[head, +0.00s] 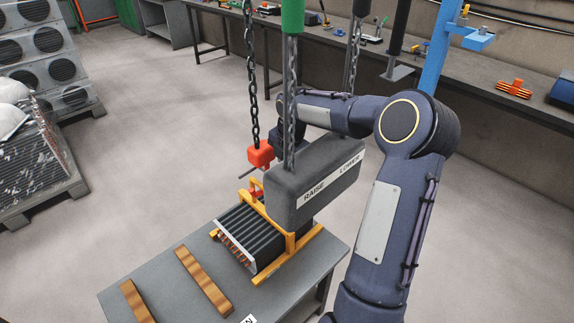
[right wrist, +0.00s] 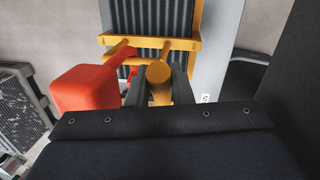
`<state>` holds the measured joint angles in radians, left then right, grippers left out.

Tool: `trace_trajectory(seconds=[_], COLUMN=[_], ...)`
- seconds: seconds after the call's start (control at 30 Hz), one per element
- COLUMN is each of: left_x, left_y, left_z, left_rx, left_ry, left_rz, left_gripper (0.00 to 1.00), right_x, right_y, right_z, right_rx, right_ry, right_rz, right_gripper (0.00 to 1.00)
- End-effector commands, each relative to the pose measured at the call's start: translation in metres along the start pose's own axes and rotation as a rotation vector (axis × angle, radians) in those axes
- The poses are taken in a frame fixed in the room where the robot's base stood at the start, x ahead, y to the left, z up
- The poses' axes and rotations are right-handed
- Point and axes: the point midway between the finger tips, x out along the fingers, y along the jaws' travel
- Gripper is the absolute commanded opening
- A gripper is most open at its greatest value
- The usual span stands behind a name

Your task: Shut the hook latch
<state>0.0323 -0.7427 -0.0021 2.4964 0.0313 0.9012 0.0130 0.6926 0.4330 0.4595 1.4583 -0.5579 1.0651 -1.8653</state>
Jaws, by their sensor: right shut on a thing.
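The red hook block (head: 260,155) hangs on a chain above the yellow lifting frame (head: 290,243) in the head view. In the right wrist view the red block (right wrist: 88,88) is left of my right gripper (right wrist: 160,84). The gripper is shut on a yellow round-ended bar (right wrist: 159,73); I cannot tell whether it belongs to the latch or the frame. The yellow frame (right wrist: 190,43) lies just beyond. In the head view the grey RAISE/LOWER box hides my right gripper. The hook's opening and latch position cannot be made out. My left gripper is out of view.
The frame holds a finned coil (head: 246,232) on a grey table (head: 150,275). Two wooden strips (head: 204,281) lie on the table's left part. The grey RAISE/LOWER box (head: 316,182) hangs close to my right arm. A workbench (head: 420,55) runs along the back.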

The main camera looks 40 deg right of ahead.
Motion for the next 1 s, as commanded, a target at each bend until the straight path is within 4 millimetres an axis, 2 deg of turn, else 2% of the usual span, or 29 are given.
trace_trajectory(seconds=[0.27,0.7,1.0], left_x=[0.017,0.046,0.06], left_y=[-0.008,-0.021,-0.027], left_z=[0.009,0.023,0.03], left_rx=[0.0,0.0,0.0], left_ry=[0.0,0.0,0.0], left_rz=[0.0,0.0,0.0], left_gripper=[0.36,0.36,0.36], right_x=[-0.005,-0.018,-0.023], right_y=[0.003,0.007,0.009], right_z=[-0.009,-0.027,-0.038], right_rx=[-0.039,-0.107,-0.145], right_ry=[-0.183,-0.587,-0.819], right_rz=[-0.014,-0.053,-0.077], right_gripper=[0.0,0.0,0.0])
